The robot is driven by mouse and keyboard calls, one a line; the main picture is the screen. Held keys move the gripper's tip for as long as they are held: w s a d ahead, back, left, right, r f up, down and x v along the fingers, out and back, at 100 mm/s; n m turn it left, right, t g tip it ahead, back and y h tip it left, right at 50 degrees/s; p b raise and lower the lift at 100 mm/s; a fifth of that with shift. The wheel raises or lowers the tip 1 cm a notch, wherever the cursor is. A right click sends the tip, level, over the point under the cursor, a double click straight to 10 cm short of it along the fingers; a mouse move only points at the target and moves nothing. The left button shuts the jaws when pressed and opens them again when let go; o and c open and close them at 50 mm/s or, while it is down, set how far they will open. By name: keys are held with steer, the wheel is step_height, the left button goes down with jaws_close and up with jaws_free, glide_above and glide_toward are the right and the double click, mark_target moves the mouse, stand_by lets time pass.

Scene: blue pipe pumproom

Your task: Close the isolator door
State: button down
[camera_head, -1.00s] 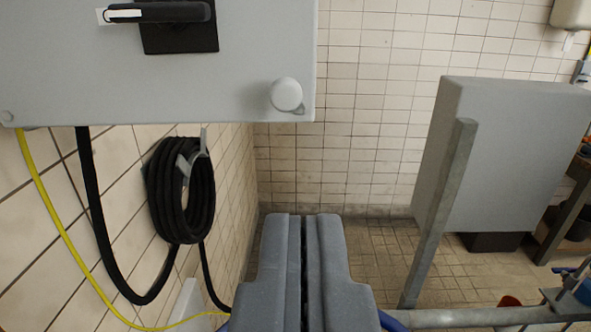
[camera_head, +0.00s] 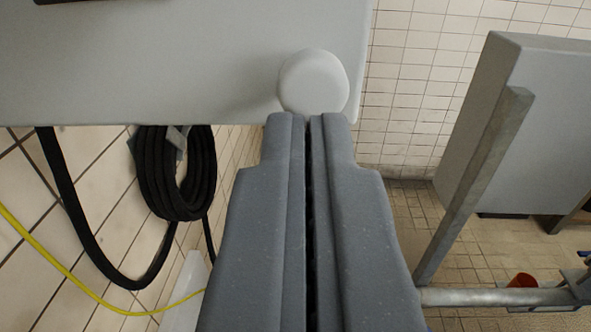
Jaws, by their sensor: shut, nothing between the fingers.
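The isolator box shows its light grey door (camera_head: 180,65) across the upper left, cut off by the top and left edges of the picture. A round pale knob (camera_head: 313,82) sits near the door's lower right corner. My gripper (camera_head: 308,116) is shut and empty, pointing forward with its tips at the lower edge of the knob in the picture. I cannot tell whether the tips touch the knob. The fingers hide the part of the door's lower edge below the knob. How far the door stands open cannot be told.
A coiled black hose (camera_head: 175,172) hangs on the tiled wall at left, with a black cable (camera_head: 75,215) and a yellow cable (camera_head: 55,262) below the box. A metal post (camera_head: 475,185) and a grey cabinet (camera_head: 545,115) stand at right. Floor shows between.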

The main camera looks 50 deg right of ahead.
steer(key=shift+w+d, duration=0.3)
steer(key=shift+d, duration=0.05)
